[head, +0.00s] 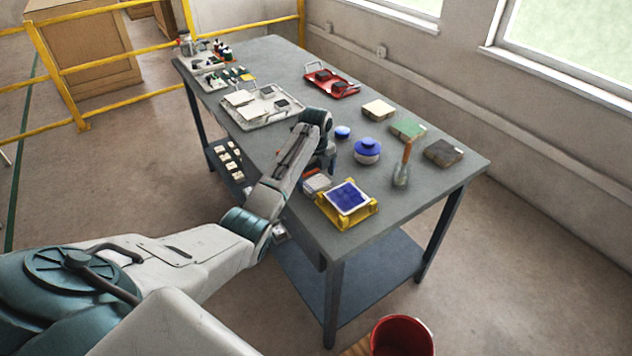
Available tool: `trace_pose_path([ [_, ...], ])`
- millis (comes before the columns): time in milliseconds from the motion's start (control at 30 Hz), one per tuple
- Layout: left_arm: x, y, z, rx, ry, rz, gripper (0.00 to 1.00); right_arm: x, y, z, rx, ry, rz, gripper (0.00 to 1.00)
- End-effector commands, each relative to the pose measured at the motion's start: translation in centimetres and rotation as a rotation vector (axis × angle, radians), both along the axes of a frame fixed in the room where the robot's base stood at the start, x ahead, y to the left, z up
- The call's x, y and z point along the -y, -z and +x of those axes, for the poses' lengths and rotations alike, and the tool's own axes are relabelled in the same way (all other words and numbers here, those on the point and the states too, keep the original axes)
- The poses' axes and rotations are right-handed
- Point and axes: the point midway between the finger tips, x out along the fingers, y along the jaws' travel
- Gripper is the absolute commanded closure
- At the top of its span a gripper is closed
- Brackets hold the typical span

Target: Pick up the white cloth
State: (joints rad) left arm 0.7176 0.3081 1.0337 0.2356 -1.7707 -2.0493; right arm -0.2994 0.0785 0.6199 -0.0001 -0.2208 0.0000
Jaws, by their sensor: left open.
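A small pale, whitish folded piece that looks like the white cloth (317,183) lies on the grey table (400,215) near its front edge, just left of a yellow frame holding a blue tile (347,196). My left gripper (327,168) points down just above and behind the pale piece. Its jaws are open, but the fingertips are small and partly hidden by my own arm. I cannot tell whether they touch the cloth. My right gripper is not in view.
A blue-lidded jar (367,151), a small blue lid (342,132), a brush with an orange handle (402,170) and several tiles are to the right. A white tray (262,108) and a red tray (331,83) are farther back. A red bucket (402,337) stands below.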

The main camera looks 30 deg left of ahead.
Motion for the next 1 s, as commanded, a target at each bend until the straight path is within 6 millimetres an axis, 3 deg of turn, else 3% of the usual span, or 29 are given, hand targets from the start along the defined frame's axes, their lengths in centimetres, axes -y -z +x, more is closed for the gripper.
trace_pose_path([
  [133, 0.1, 1.5, -0.1, -0.001, 0.0, 0.0, 0.0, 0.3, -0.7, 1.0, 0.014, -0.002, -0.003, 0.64],
  [400, 0.0, 1.9, 0.0, 0.001, 0.0, 0.001, 0.0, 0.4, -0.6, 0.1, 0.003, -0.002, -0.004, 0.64],
  [633, 0.0, 1.8, 0.0, 0.001, 0.0, 0.001, 0.45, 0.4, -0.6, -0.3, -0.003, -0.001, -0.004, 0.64],
  [1000, 0.0, 1.0, 0.1, 0.003, 0.0, 0.001, 0.45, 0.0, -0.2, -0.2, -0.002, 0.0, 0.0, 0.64],
])
